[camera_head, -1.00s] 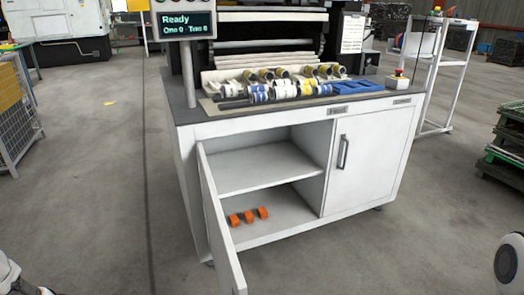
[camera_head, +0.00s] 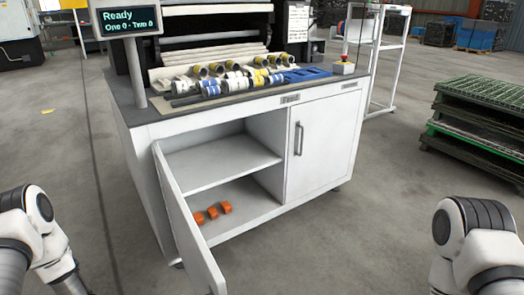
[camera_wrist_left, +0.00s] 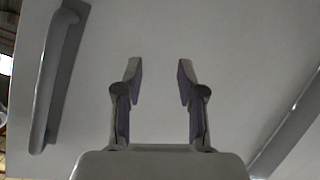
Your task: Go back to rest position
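My left arm (camera_head: 35,235) is at the left edge of the head view, with its gripper out of that picture. In the left wrist view my left gripper (camera_wrist_left: 160,78) is open, with nothing between its fingers. It faces a pale flat panel (camera_wrist_left: 240,60) with a grey bar handle (camera_wrist_left: 55,75) to the left of the fingers. My right arm (camera_head: 475,240) is at the lower right of the head view; its gripper is not in view.
The white cabinet's left door (camera_head: 185,225) stands open toward me. Orange parts (camera_head: 212,211) lie on the cabinet floor. The right door (camera_head: 322,145) is shut. Rollers (camera_head: 235,82) and a blue tray (camera_head: 305,74) are on top. Green pallets (camera_head: 480,120) stand at right. Floor between is clear.

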